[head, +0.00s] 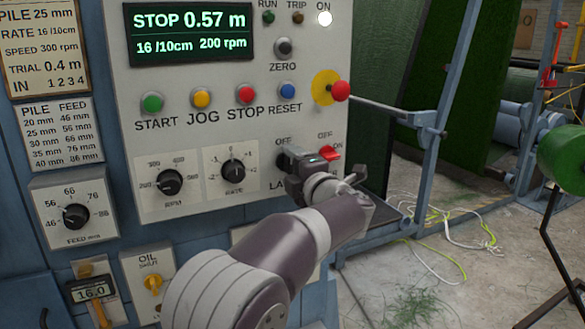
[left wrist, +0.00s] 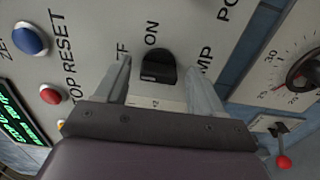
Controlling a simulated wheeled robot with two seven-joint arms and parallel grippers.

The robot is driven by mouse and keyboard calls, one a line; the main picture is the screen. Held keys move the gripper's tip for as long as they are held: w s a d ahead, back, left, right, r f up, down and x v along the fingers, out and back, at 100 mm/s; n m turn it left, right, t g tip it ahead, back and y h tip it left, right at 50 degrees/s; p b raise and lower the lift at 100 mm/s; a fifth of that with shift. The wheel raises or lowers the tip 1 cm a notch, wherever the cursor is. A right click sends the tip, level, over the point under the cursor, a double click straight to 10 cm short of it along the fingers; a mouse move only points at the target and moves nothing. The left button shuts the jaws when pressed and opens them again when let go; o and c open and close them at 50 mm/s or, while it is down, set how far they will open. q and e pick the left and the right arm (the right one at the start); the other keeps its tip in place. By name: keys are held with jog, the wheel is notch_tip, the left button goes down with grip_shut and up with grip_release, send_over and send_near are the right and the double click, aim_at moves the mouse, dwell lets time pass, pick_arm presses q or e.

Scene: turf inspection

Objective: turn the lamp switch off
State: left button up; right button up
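The lamp switch (left wrist: 159,66) is a black rocker on the grey panel, with "ON" printed beside it and parts of "OFF" and "LAMP" showing. I cannot tell which way it is tipped. My left gripper (left wrist: 157,72) is open, with one finger on each side of the switch. In the head view my left gripper (head: 300,166) is at the panel's lower right and hides most of the switch and its label. I cannot tell whether the fingers touch the switch. My right gripper is not in view.
A red switch (head: 328,153) sits just right of my left gripper. A red emergency knob (head: 340,91) sticks out above it. START (head: 152,103), JOG, STOP and RESET buttons and two dials are to the left. The round ON light (head: 325,18) is lit white.

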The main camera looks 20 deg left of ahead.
pick_arm(q)
jog(key=b+v, duration=0.1)
jog(key=v, duration=1.1)
jog(key=shift+s+d+b, duration=0.25)
jog(key=shift+s+b, duration=0.05)
jog(key=shift+b, duration=0.05)
